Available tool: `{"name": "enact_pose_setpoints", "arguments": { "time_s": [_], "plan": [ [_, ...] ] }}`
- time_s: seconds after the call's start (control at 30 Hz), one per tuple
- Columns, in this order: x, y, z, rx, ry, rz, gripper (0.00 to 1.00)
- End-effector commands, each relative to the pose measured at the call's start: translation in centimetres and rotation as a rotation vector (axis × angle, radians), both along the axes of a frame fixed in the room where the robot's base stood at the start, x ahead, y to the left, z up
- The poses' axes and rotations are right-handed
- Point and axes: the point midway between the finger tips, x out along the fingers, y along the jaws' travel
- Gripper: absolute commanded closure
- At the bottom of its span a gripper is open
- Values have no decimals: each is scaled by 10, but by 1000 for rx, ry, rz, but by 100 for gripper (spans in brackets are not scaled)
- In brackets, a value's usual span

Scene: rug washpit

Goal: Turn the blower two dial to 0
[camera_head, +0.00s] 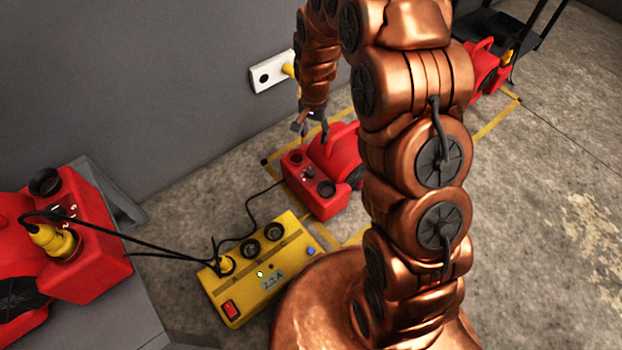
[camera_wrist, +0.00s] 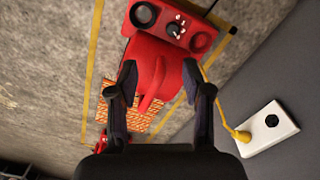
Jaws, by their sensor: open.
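A red blower (camera_head: 334,158) stands on the floor below my gripper (camera_head: 313,128), with a small dial (camera_head: 309,173) between round sockets on its end panel. In the wrist view the blower (camera_wrist: 160,60) lies beyond my gripper (camera_wrist: 160,78), whose two fingers are spread apart with nothing held between them. Its dark dial with a light mark (camera_wrist: 176,28) is near the top of that view, beyond the fingertips and apart from them. I cannot read a blower number or the dial's setting.
A yellow power box (camera_head: 245,285) with a plugged-in cable sits front left. Another red blower (camera_head: 95,265) rests on a grey surface at left, and one (camera_head: 484,72) stands back right. A white wall socket (camera_head: 265,75) holds a yellow plug. Black cables cross the floor.

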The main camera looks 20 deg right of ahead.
Motion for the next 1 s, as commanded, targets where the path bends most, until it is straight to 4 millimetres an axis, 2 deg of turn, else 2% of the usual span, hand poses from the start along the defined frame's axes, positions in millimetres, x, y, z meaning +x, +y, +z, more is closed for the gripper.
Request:
{"name": "enact_pose_setpoints", "arguments": {
  "time_s": [0.03, 0.1, 0.3, 0.4, 0.5, 0.83, 1.0],
  "plan": [
    [6, 0, -37, -2, 2, -22, 51],
    [15, -1, -69, -3, 0, -55, 51],
    [37, -3, -146, -7, -17, -139, 51],
    [43, -4, -171, -9, -21, -168, 51],
    [46, -4, -187, -10, -24, -187, 51],
    [49, -4, -208, -10, -30, -198, 51],
    [49, -4, -232, -9, -28, -199, 51]
  ]
}}
